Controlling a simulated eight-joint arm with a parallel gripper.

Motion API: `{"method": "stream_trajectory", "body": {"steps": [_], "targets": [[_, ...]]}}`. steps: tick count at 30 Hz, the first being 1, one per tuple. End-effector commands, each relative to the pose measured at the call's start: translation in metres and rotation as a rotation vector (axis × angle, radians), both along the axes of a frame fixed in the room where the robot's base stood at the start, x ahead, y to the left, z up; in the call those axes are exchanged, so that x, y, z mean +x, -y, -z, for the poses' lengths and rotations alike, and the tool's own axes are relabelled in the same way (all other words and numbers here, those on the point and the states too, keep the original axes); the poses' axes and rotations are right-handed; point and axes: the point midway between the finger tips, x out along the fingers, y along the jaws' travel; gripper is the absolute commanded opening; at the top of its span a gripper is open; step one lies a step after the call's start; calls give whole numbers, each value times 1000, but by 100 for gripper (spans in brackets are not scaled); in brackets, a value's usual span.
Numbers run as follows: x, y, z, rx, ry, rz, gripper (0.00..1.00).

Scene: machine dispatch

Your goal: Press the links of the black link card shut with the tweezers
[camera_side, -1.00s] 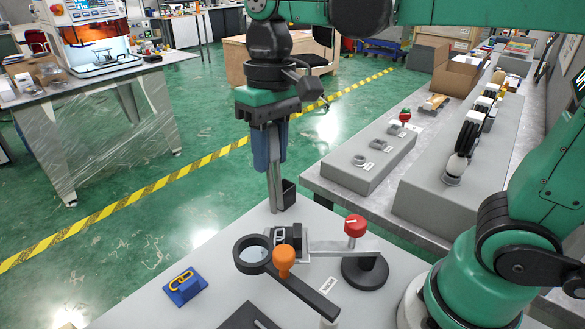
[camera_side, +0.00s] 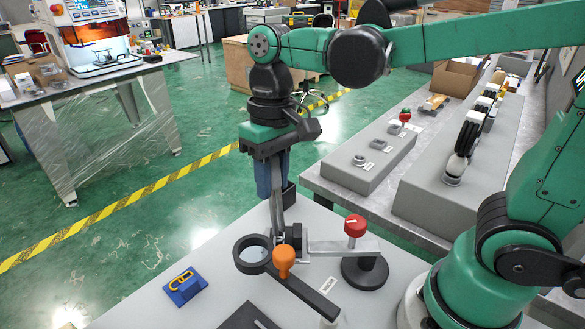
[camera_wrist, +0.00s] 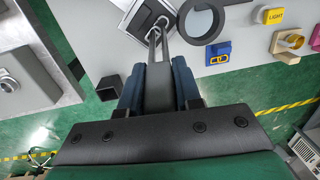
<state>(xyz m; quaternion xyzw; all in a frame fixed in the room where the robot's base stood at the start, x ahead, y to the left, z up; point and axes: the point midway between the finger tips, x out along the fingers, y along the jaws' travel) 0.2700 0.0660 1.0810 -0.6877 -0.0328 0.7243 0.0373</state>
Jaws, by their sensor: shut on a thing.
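My gripper (camera_side: 270,188), with blue fingers, is shut on grey metal tweezers (camera_side: 277,214) that point down. In the wrist view, my gripper (camera_wrist: 157,85) holds the tweezers (camera_wrist: 156,48) with their tips at the black link card (camera_wrist: 151,12). The tips look slightly apart over the pale links; whether they touch them I cannot tell. In the side view, the black card (camera_side: 294,235) sits at the end of the metal holder (camera_side: 335,247), mostly hidden by the tweezers and the orange knob.
A black ring magnifier (camera_side: 241,262) with an orange knob (camera_side: 284,259) stands close in front of the card. A red knob (camera_side: 355,226) tops the holder's stand at right. A blue block with a yellow link sign (camera_side: 185,286) lies left. A black bin (camera_side: 290,192) stands behind.

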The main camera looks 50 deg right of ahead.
Motion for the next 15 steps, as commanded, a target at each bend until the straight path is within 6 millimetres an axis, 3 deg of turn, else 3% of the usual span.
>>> {"method": "stream_trajectory", "body": {"steps": [15], "targets": [[0,0,3,0,0,0,0]]}}
